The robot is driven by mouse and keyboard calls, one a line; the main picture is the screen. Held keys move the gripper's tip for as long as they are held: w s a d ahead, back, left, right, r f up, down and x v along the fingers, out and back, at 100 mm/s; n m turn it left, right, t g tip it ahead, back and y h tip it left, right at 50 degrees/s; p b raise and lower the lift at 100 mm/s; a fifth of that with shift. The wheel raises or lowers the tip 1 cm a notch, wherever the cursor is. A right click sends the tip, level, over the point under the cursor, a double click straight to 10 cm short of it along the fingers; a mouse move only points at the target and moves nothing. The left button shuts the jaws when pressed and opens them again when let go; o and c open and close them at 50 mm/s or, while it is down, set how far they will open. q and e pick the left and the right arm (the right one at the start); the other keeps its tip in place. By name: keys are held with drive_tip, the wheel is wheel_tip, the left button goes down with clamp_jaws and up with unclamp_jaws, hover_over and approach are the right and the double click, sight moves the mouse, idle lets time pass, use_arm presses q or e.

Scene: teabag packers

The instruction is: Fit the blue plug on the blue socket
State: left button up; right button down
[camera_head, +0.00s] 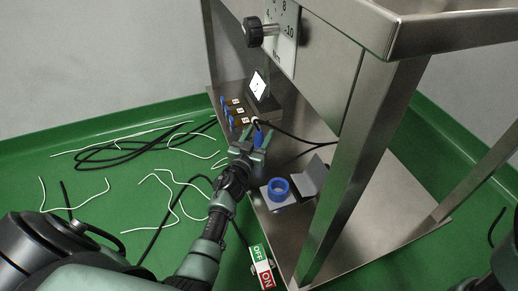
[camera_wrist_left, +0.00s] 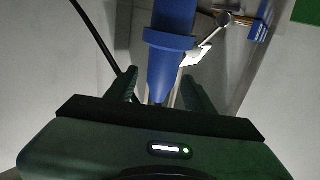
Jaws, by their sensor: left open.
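A blue plug (camera_head: 258,138) stands at the edge of the metal shelf, below the dark box. My left gripper (camera_head: 256,145) is open around it, with one finger on each side. In the left wrist view the plug (camera_wrist_left: 170,60) is a blue body with a wider collar, lying between and beyond the fingertips (camera_wrist_left: 160,90). I cannot tell whether a finger touches it. A blue ring-shaped socket (camera_head: 279,188) sits on a grey plate or box nearer to me on the shelf, right of my left wrist. My right gripper is not in view.
A metal post (camera_head: 350,190) rises at the right. A grey flap (camera_head: 313,175) stands beside the socket. Loose cables (camera_head: 165,185) lie on the green floor. An OFF/ON sign (camera_head: 262,266) is at the front.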

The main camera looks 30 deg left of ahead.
use_arm(q)
drive_tip(key=shift+c, duration=0.3)
clamp_jaws()
idle(1.1)
